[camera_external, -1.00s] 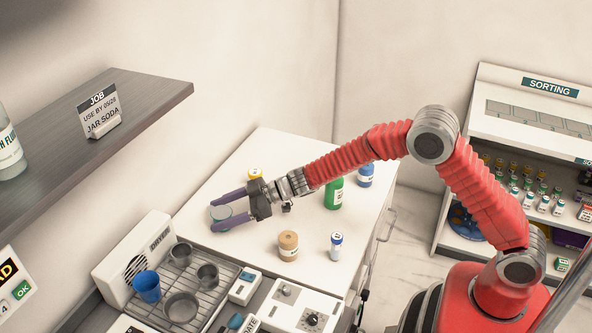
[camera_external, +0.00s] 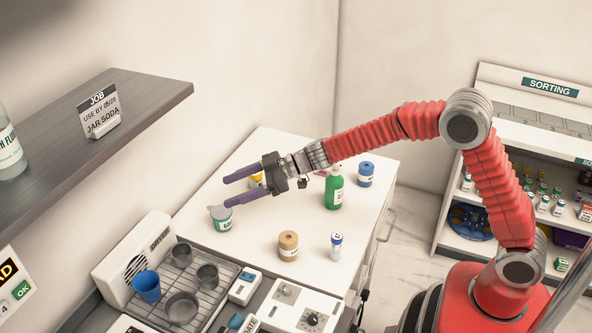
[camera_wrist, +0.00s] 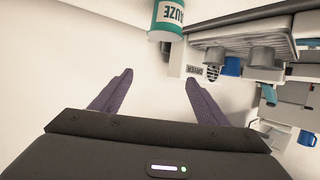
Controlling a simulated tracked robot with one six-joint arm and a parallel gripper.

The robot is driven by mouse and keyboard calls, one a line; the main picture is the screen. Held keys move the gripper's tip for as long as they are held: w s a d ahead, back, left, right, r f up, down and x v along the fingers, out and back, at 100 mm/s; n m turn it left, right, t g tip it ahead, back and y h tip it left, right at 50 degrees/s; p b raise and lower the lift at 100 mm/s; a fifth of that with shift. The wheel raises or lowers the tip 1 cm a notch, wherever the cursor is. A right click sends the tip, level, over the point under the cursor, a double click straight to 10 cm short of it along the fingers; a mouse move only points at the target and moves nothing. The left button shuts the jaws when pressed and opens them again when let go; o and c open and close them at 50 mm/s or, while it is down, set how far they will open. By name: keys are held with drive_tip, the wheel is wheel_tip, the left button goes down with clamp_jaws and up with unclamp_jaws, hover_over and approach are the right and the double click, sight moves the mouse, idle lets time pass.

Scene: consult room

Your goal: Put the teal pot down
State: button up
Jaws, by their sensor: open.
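The teal pot (camera_external: 221,218), with a white label and a grey lid, stands upright on the white cabinet top near its left edge. It also shows in the wrist view (camera_wrist: 168,17), where its label reads "UZE" in part. My gripper (camera_external: 228,187) is open and empty, with its purple fingers to the right of and above the pot. In the wrist view the fingers (camera_wrist: 158,82) are spread and the pot lies beyond their tips, apart from them.
A drying rack (camera_external: 210,297) with cups is at front left.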

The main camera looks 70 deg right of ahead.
drive_tip(key=shift+r, duration=0.15)
idle(0.6)
drive_tip(key=s+d+r+m+t+h, duration=0.25)
drive_tip(key=s+d+r+h, duration=0.25)
drive_tip(key=d+r, duration=0.3)
drive_tip(key=s+d+r+m+g+h, duration=0.1)
drive_tip(key=s+d+r+m+h, duration=0.1)
drive_tip(key=s, duration=0.4)
drive_tip(key=s+d+r+m+g+h, duration=0.1)
drive_tip(key=s+d+r+h, duration=0.15)
drive_tip(key=s, duration=0.25)
drive_tip(key=s+a+f+g, duration=0.1)
drive_tip(key=s+f+g, duration=0.1)
drive_tip(key=s, duration=0.9)
drive_tip(key=s+a+f+m+g+y, duration=0.1)
drive_tip(key=s+f+g, duration=0.1)
drive_tip(key=s, duration=0.9)
drive_tip(key=s+a+f+g, duration=0.2)
drive_tip(key=s+f, duration=0.2)
drive_tip(key=s, duration=0.6)
drive_tip(key=shift+s+f+y, duration=0.25)
drive_tip(key=shift+s+y, duration=0.1)
drive_tip(key=shift+s, duration=0.05)
drive_tip(key=shift+g, duration=0.25)
